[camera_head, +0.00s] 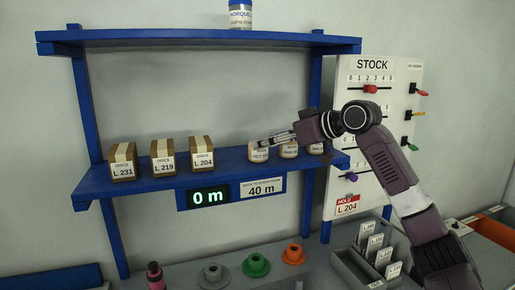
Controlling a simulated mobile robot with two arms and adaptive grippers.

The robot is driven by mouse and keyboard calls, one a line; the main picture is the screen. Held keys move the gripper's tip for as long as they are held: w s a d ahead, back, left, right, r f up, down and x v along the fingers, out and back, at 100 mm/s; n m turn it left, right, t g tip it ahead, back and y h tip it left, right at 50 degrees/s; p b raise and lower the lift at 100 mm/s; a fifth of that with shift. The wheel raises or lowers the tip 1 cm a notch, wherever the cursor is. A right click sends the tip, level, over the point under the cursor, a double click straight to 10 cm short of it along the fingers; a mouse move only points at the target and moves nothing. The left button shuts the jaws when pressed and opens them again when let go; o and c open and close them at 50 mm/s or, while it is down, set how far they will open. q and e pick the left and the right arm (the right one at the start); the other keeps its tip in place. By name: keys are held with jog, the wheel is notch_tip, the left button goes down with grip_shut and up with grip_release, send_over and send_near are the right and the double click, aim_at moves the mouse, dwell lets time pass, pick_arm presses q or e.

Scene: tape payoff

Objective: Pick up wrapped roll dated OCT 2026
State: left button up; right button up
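Three pale wrapped rolls stand in a row on the right half of the blue shelf (180,184): a left roll (258,154), a middle roll (289,151) and a right roll (316,149). Their labels are too small and partly covered, so I cannot read which says OCT 2026. My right gripper (266,142) reaches in from the right, its fingers pointing left across the tops of the left and middle rolls. I cannot tell whether it touches a roll or how far its fingers are apart. My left gripper is not in view.
Boxes labelled L 231 (122,163), L 219 (163,158) and L 204 (202,153) stand left on the shelf. An upper shelf (180,38) overhangs. The STOCK board (372,100) stands behind my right arm. Grey (213,274), green (256,266) and orange (294,255) spools sit below.

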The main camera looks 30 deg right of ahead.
jog(key=p+x, duration=0.1)
jog(key=x, duration=0.3)
jog(key=shift+f+p, duration=0.15)
jog(key=shift+p, duration=0.25)
jog(key=shift+w+a+f, duration=0.1)
jog(key=shift+w+f, duration=0.1)
jog(key=shift+w, duration=0.1)
jog(key=shift+s, duration=0.1)
jog(key=shift+c, duration=1.5)
jog(key=c, duration=0.5)
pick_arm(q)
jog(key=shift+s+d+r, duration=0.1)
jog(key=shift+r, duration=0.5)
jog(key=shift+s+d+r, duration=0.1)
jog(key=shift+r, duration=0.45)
pick_arm(e)
jog(key=shift+c, duration=1)
